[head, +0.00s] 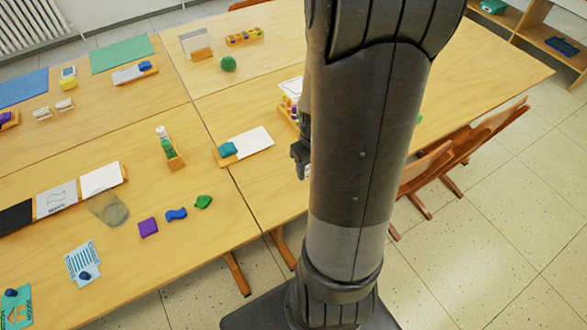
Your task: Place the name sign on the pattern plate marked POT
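My gripper (301,160) shows only in part at the left edge of my arm, which hides the rest. I cannot tell whether it is open or holds anything. Several plates stand in a wooden rack at the left: a grey-white plate with a wavy line and small lettering (56,197), a blank-looking white plate (101,179) and a black plate (15,217). I cannot read POT on any of them. No name sign can be made out for certain. A white card with a teal lump (255,141) lies left of my gripper.
Purple (148,227), blue (176,215) and green (203,202) lumps lie near the table's front edge. A bottle in a wooden stand (167,147) is upright mid-table. A green ball (228,64) lies farther back. Wooden chairs (426,170) stand at the right.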

